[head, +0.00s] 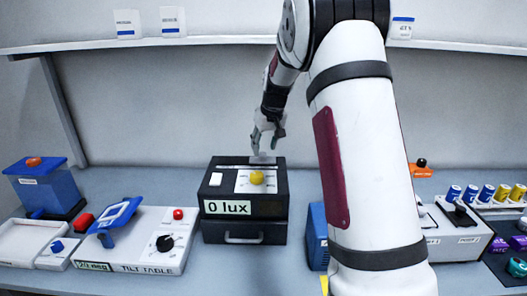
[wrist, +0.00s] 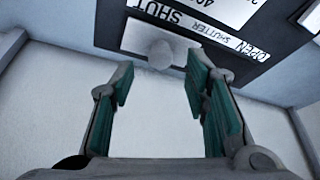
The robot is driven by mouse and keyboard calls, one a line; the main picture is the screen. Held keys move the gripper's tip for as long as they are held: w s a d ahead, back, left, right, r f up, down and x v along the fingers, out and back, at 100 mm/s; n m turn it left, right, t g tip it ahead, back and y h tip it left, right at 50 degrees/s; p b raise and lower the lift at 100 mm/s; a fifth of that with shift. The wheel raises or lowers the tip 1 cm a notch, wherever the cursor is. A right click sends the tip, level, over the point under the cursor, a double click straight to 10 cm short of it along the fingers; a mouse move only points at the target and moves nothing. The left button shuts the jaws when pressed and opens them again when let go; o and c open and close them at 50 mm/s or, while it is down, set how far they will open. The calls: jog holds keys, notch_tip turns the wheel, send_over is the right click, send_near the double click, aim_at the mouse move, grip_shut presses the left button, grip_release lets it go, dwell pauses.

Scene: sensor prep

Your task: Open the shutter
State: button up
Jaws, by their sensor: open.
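The light box (head: 245,215) is a black box with a "0 lux" display and a drawer-like handle on its front. In the wrist view its shutter strip (wrist: 222,38) reads SHUT, SHUTTER and OPEN. A pale grey shutter knob (wrist: 160,53) stands beside this strip, nearer the SHUT word than the OPEN word. My gripper (head: 268,143) is above the back edge of the box, pointing down. In the wrist view my gripper (wrist: 160,76) has its green-padded fingers apart, with the knob showing between and beyond the tips. Contact with the knob cannot be told.
A yellow knob (head: 257,177) and a white switch (head: 216,179) are on the box top. The tilt table (head: 140,240) stands to the left. A blue box (head: 317,235) is close on the right, partly behind my arm. A shelf (head: 230,42) runs along the wall.

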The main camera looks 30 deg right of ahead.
aim_at(263, 153)
jog(key=shift+x, duration=1.8)
grip_shut()
